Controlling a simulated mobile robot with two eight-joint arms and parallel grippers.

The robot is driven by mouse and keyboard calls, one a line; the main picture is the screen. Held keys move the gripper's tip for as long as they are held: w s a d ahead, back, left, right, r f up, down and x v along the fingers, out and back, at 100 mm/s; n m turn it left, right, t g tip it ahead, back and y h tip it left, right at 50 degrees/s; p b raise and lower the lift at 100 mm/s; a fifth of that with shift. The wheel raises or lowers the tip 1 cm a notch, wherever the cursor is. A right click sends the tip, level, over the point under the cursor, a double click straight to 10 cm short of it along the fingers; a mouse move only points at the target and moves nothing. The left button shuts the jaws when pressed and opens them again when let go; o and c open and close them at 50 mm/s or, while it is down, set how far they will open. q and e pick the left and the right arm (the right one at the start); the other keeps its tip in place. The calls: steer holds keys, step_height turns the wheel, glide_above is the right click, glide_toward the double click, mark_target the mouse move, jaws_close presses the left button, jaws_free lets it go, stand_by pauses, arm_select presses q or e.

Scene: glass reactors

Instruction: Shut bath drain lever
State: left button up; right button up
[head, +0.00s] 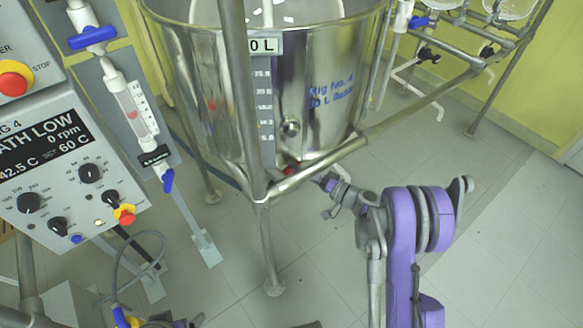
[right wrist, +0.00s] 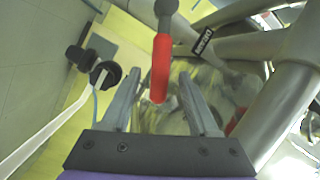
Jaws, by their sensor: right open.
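The steel bath (head: 335,110) stands on a tubular frame at the upper middle of the head view. A small red lever shows under its bottom rim (head: 289,170). In the right wrist view a red-handled lever (right wrist: 160,68) on a grey stem hangs between my right gripper's fingers. My right gripper (head: 322,180) is at the bath's underside, beside the frame bar. In the right wrist view the right gripper (right wrist: 160,82) is open, with a gap visible on both sides of the lever. Whether either finger touches it, I cannot tell. My left gripper is not in view.
A frame bar (head: 325,168) runs close above my right gripper. Thick grey tubes (right wrist: 280,105) crowd the right of the wrist view, with a black label (right wrist: 203,41) nearby. A control panel (head: 65,170) stands at the left.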

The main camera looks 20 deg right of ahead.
steer(key=shift+x, duration=1.6)
steer(key=shift+c, duration=0.2)
jaws_close()
